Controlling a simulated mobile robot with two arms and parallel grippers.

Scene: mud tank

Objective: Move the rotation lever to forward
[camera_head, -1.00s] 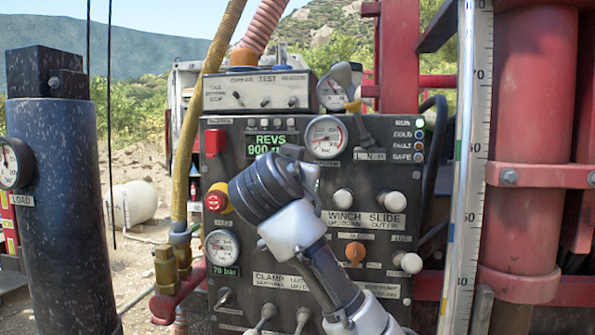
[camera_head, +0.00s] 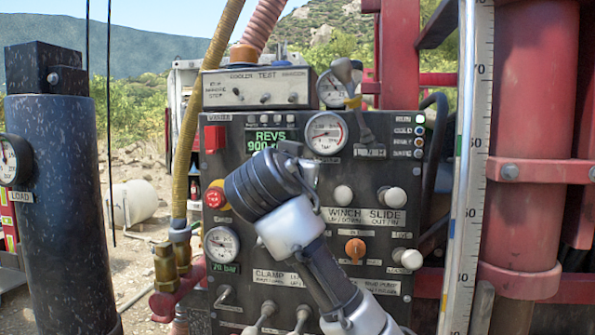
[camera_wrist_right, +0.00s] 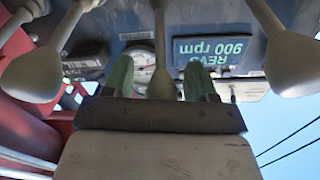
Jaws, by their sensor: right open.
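In the right wrist view my right gripper (camera_wrist_right: 155,82) is open. Its two green fingertips stand on either side of a grey lever knob (camera_wrist_right: 161,85); I cannot tell whether they touch it. Another lever knob (camera_wrist_right: 35,75) is at the left and one (camera_wrist_right: 292,68) at the right. In the head view my right arm crosses the control panel (camera_head: 225,145), hiding its middle; the jaws are hidden there. No rotation label is readable. My left gripper is not in view.
The panel carries a red stop button (camera_head: 215,197), a REVS display (camera_head: 268,140), gauges and several smaller levers low down. A yellow hose (camera_head: 182,150) runs at its left. A dark column (camera_head: 62,200) stands at far left; a red mast (camera_head: 525,100) stands at right.

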